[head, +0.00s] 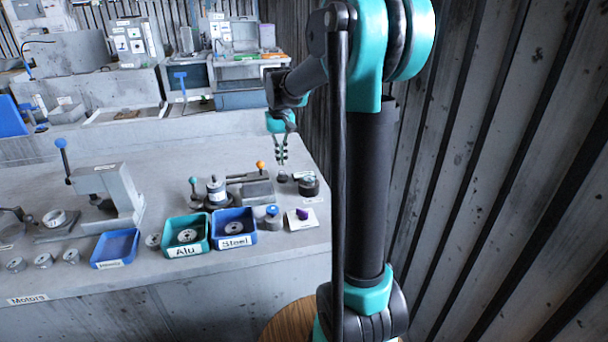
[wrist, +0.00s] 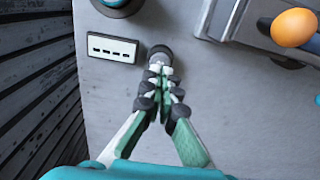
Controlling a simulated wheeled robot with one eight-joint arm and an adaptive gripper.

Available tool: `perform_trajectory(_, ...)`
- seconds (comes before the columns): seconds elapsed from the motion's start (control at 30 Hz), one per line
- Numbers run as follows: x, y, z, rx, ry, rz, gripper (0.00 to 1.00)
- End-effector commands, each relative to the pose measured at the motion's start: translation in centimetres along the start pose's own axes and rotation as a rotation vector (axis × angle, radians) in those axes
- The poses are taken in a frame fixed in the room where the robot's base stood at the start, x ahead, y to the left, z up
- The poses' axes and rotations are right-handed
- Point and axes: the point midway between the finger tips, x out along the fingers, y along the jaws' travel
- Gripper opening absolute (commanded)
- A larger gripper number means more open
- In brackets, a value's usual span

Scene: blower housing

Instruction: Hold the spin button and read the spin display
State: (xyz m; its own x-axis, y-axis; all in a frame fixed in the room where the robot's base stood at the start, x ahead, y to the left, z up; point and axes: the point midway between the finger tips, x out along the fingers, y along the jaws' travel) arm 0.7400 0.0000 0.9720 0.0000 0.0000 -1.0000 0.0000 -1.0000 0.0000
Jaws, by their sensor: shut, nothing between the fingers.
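My gripper (wrist: 161,72) is shut and empty, pointing down at a round dark grey button (wrist: 160,52) in the wrist view. The fingertips overlap the button's near edge; I cannot tell whether they press it. Left of the button is a small white display (wrist: 112,47) with a dark border, showing a row of several black dashes and no digits. In the head view my gripper (head: 281,162) hangs low over the far right part of the grey bench, above the small dark button (head: 283,177). The display is too small to read there.
A fixture with an orange ball knob (wrist: 294,27) stands right of the button. A round dark device (head: 308,187) is close by. Teal Alu (head: 187,249) and blue Steel (head: 235,241) trays stand nearer the front edge. A ribbed wall (head: 480,180) is at the right.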

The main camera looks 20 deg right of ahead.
Motion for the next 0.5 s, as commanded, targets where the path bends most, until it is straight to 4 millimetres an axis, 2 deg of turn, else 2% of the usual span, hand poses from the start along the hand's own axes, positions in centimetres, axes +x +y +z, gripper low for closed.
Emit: perform_trajectory(0.5, -3.4, 0.0, 0.0, 0.000, 0.000, 0.000, 0.00)
